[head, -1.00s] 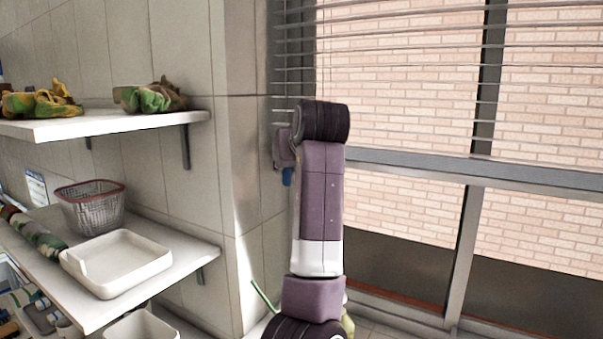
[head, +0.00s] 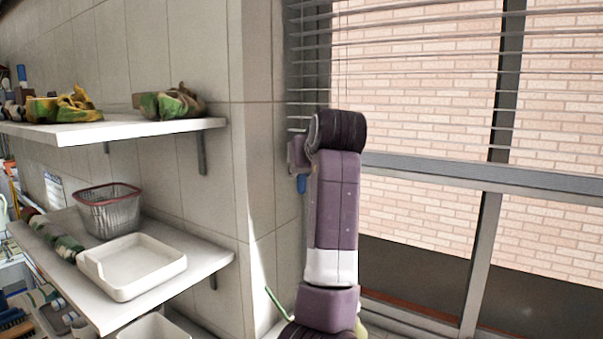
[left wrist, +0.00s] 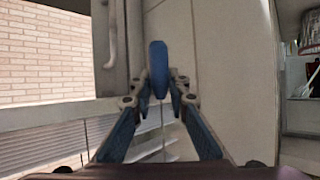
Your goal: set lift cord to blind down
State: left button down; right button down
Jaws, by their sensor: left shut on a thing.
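The window blind (head: 420,52) has thin grey slats and hangs over the upper part of the window. In the left wrist view, a blue rounded pull (left wrist: 158,68) stands upright between the fingertips, with a thin line running below it. My left gripper (left wrist: 159,92) is shut on this pull, which looks like the lift cord's handle. In the head view my purple left arm hides most of the gripper; only a small blue part shows beside the arm, near the tiled corner. My right gripper is in neither view.
A tiled wall corner (head: 262,170) stands close left of my arm. Two white shelves hold a wire basket (head: 108,208), a white tray (head: 140,262) and green-yellow items (head: 170,103). The window frame (head: 480,178) lies to the right.

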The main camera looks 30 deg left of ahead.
pick_arm(q)
jog(key=c, duration=2.2)
grip_release()
notch_tip(320, 180, up, 3)
jog(key=shift+a+r+t+y, duration=0.1)
jog(key=shift+r+t+y, duration=0.1)
jog(key=shift+t+y, duration=0.15)
jog(key=o, duration=0.4)
jog(key=shift+s+f, duration=0.1)
jog(key=shift+s, duration=0.1)
jog(key=shift+w+f, duration=0.2)
jog(key=shift+f, duration=0.1)
jog(key=v, duration=1.2)
jog(key=shift+s+r, duration=0.1)
jog(key=shift+r, duration=0.1)
jog(key=shift+c, duration=0.4)
